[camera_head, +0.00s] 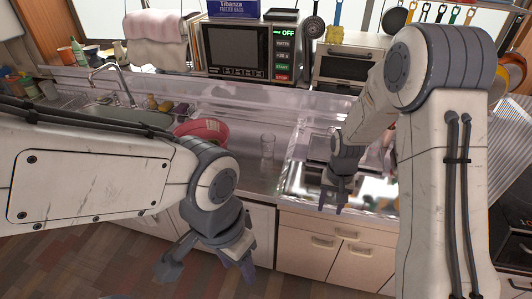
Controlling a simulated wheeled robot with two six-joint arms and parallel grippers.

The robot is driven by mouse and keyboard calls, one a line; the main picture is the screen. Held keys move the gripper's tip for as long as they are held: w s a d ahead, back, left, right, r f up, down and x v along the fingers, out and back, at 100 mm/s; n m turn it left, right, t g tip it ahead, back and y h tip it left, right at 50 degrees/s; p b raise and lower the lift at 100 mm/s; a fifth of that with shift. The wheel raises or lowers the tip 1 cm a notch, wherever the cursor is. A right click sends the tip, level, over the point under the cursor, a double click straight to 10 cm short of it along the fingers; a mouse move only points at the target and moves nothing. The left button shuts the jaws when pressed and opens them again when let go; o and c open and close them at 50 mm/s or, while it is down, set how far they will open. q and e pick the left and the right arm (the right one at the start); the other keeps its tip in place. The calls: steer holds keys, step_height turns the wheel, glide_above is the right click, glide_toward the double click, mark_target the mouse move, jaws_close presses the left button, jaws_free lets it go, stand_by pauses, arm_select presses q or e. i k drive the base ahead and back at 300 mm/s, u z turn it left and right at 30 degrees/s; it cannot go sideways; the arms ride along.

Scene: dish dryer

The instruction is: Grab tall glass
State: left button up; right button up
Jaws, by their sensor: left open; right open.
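A clear tall glass (267,146) stands upright on the metal counter, near the middle of the view. My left gripper (207,272) is open and empty, low in front of the counter, below and left of the glass and well apart from it. My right gripper (334,203) is open and empty, pointing down at the counter's front edge, to the right of the glass and apart from it. My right arm hides part of the counter on the right.
A red bowl (203,129) sits left of the glass. A sink with a faucet (118,78) is at the left. A microwave (234,50) and a toaster oven (346,66) stand behind on a raised ledge. The counter between the glass and my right gripper looks clear.

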mark_target(268, 147)
steer(key=u, duration=0.7)
steer(key=i, duration=1.55)
steer(key=z, duration=0.65)
